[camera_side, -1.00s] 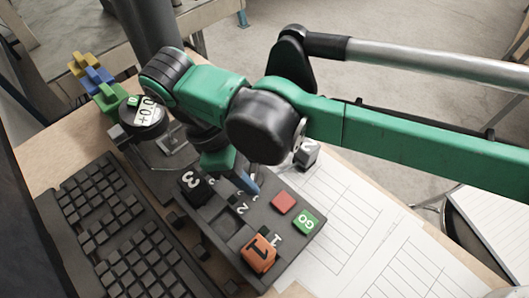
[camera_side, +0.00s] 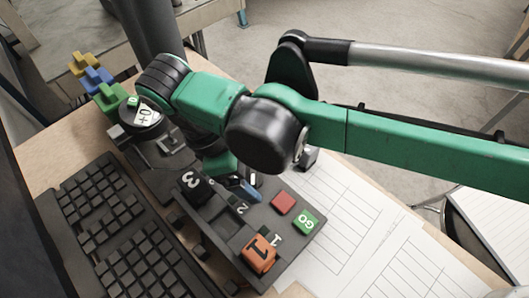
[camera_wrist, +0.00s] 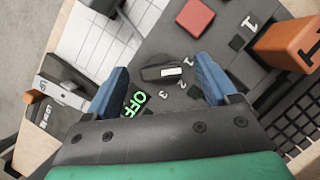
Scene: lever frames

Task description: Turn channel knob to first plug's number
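The black channel knob (camera_wrist: 150,74) is in the wrist view, with a white mark at its right end. Small printed numbers 1, 2 and 3 lie to its right and below; I cannot tell exactly which one the mark meets. My gripper (camera_wrist: 162,68) is open, its two blue fingers on either side of the knob with gaps visible. In the side view my gripper (camera_side: 247,188) is low over the panel and largely hides the knob. An orange plug marked 1 (camera_side: 258,254) stands at the panel's near end. A black plug marked 3 (camera_side: 193,188) is at the left.
A red button (camera_side: 283,203) and green GO button (camera_side: 306,222) are on the panel's right. A green OFF display (camera_wrist: 135,103) lies beside the left finger. A keyboard (camera_side: 120,225) is left of the panel; paper sheets (camera_side: 350,215) lie right.

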